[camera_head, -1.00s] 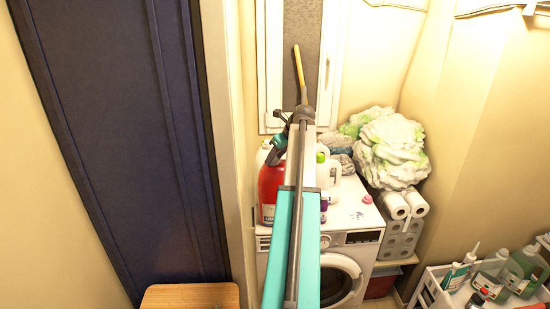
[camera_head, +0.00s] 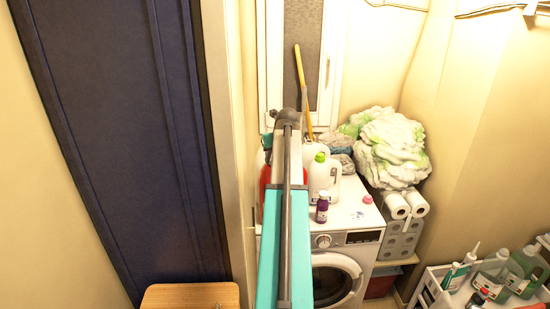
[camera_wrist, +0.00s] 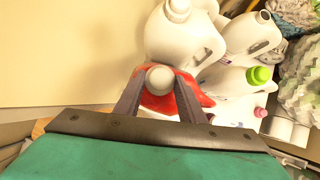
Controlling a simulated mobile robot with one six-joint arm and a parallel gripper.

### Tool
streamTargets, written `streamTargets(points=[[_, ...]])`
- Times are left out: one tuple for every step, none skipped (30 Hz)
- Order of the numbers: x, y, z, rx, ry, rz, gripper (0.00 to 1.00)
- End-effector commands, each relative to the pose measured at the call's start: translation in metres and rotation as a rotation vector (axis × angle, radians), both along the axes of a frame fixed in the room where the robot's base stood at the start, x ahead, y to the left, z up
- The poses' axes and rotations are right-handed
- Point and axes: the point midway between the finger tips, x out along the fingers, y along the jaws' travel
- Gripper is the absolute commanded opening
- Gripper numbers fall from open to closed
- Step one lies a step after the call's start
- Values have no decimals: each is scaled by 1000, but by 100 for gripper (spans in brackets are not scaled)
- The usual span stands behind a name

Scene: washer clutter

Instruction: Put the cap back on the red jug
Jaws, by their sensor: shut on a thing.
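The red jug (camera_head: 264,180) stands at the left end of the washer top, mostly hidden behind my arm. In the wrist view its red body (camera_wrist: 190,90) shows below and around my fingertips. My gripper (camera_wrist: 160,74) is shut on a round pale cap (camera_wrist: 159,79), held between the two fingertips over the jug. I cannot tell whether the cap touches the jug's neck. In the head view my arm hides the gripper and the cap.
A white jug (camera_wrist: 178,44) stands close beyond the red one. A green-capped white bottle (camera_head: 319,174), a purple bottle (camera_head: 322,208) and a small pink item (camera_head: 367,199) are on the washer (camera_head: 343,222). Paper rolls (camera_head: 398,207) stand right. The wall is close on the left.

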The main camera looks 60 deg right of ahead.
Motion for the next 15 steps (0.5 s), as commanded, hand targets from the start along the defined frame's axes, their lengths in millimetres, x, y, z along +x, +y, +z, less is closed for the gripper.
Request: streamTargets(points=[[-1, 1, -1, 0, 4, -9, 13], [-1, 0, -1, 0, 4, -15, 13], [-1, 0, -1, 0, 4, -18, 13], [-1, 0, -1, 0, 4, -19, 13], [-1, 0, -1, 0, 4, -19, 13], [-1, 0, -1, 0, 4, -18, 13], [-1, 0, -1, 0, 4, -18, 13], [-1, 0, -1, 0, 4, -18, 13], [-1, 0, -1, 0, 4, -18, 38], [-1, 0, -1, 0, 4, -18, 43], [-1, 0, -1, 0, 4, -18, 48], [-1, 0, -1, -1, 3, -18, 55], [-1, 0, -1, -1, 3, -18, 58], [-1, 0, 0, -1, 3, -18, 58], [-1, 0, 0, -1, 2, -18, 58]])
